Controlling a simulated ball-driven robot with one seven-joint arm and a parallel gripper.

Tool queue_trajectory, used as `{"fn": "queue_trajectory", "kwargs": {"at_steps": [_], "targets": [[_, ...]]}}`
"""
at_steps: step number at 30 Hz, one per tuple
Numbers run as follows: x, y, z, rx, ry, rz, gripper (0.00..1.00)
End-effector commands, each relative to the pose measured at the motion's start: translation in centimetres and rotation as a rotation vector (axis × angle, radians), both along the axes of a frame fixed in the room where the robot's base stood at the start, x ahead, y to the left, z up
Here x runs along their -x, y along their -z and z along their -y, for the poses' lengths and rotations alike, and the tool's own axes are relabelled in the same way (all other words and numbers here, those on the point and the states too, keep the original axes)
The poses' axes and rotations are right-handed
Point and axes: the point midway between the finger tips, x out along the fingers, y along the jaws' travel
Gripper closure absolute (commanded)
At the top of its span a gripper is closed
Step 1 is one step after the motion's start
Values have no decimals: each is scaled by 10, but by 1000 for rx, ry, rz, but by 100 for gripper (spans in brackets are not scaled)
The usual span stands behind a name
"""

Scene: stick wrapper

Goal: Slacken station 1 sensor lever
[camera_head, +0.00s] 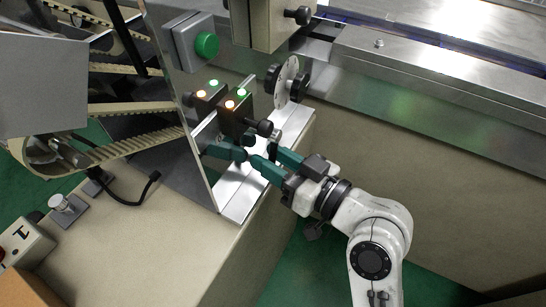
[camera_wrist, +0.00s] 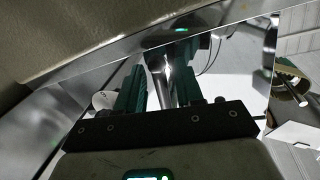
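A black sensor block (camera_head: 236,116) with small orange and green lights stands beside the shiny upright metal plate. A black knob (camera_head: 265,128), which looks like its lever, sticks out on the block's right side. My gripper (camera_head: 262,153) is just below and in front of the knob, its teal fingers apart. In the wrist view, a shiny metal post (camera_wrist: 164,85) lies between the fingers of my gripper (camera_wrist: 160,62), below a dark block with a green light (camera_wrist: 181,29). I cannot tell whether the fingers touch the post.
The metal plate (camera_head: 206,168) stands close left of my fingers and mirrors them. A green button box (camera_head: 206,44) and belts (camera_head: 130,150) are farther left.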

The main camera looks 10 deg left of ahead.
Motion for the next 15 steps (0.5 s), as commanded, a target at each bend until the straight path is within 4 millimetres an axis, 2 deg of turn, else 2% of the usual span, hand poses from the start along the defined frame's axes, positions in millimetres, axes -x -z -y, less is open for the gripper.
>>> {"fn": "queue_trajectory", "kwargs": {"at_steps": [4,7,15], "targets": [[1,-1,3,-1,1,0,64],[6,0,12,1,2,-2,64],[32,-2,56,0,5,-1,64]]}}
